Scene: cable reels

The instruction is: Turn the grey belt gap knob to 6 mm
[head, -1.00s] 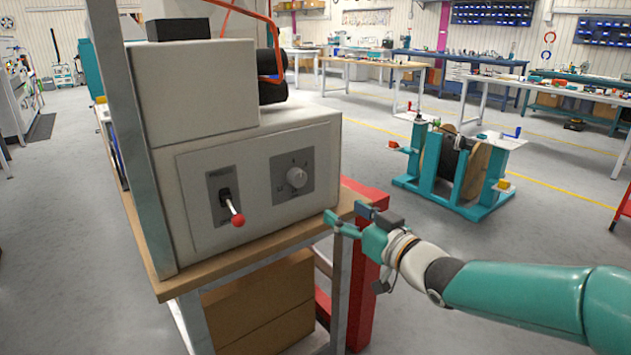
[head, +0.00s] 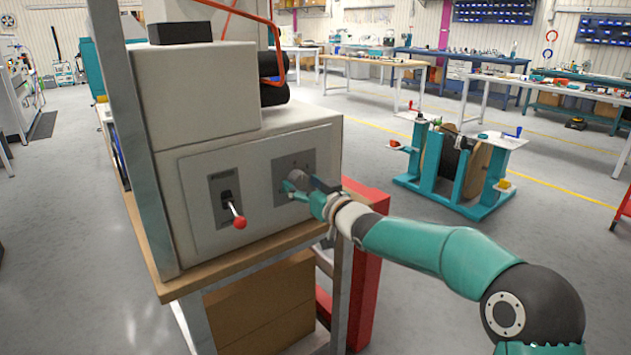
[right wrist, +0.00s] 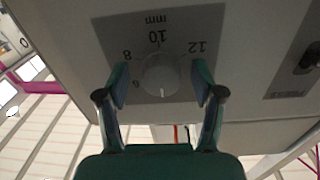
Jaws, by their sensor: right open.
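The grey belt gap knob (right wrist: 160,75) sits on a dark dial plate (right wrist: 105,35) on the front of the beige machine (head: 235,110). In the right wrist view the dial is upside down, with 6, 8, 10, 12 and "mm" readable. A small light mark shows on the knob's lower edge there; I cannot tell surely which number it points to. My right gripper (right wrist: 160,82) is open, one finger on each side of the knob, with small gaps seeming to show. In the head view my right gripper (head: 308,188) partly hides the knob. My left gripper is out of view.
A red-tipped lever (head: 238,222) sticks out left of the dial. The machine stands on a wooden-topped bench (head: 180,288) beside a red post (head: 366,270). A teal reel stand (head: 470,205) is on the floor at the right, with open floor around it.

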